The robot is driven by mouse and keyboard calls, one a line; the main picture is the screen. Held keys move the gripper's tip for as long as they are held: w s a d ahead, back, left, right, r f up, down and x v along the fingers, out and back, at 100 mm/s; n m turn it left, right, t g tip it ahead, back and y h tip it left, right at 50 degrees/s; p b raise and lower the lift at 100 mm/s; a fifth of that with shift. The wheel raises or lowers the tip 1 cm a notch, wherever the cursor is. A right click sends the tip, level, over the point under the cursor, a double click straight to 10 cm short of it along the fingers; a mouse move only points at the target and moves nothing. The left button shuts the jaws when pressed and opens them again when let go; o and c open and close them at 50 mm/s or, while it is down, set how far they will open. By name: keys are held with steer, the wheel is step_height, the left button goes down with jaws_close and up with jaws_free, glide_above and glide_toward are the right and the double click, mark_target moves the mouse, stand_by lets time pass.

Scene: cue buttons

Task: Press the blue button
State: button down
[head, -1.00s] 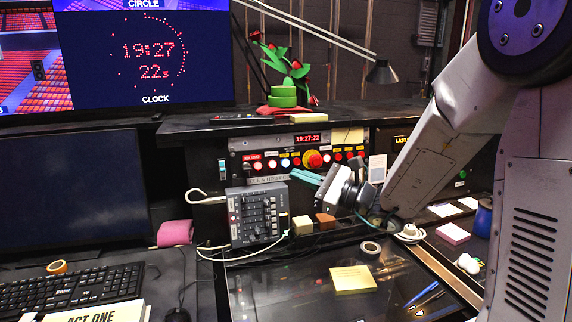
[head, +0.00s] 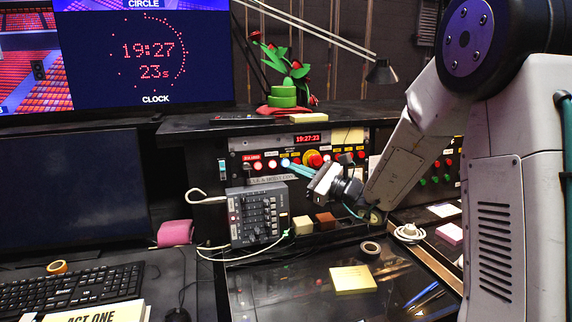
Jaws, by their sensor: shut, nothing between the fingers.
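The blue button (head: 285,162) sits in the row of buttons on the cue panel, left of the large red knob-like button. My gripper (head: 291,167) reaches in from the right, its teal fingers shut and empty. The fingertips are at the lower right edge of the blue button in the picture. I cannot tell whether they touch it. The fingers hide part of the panel just to the button's right.
A grey slider box (head: 257,215) stands below. A red clock display (head: 308,139) is above.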

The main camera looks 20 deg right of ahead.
steer(key=shift+w+f, duration=0.2)
steer(key=shift+w, duration=1.4)
stand_by(0.8)
steer(key=shift+w, duration=0.4)
steer(key=shift+w+f, duration=0.1)
steer(key=shift+w, duration=0.3)
stand_by(0.6)
steer(key=shift+s, duration=0.85)
steer(key=s, duration=0.3)
steer(key=s+r, duration=0.1)
steer(key=s, duration=0.1)
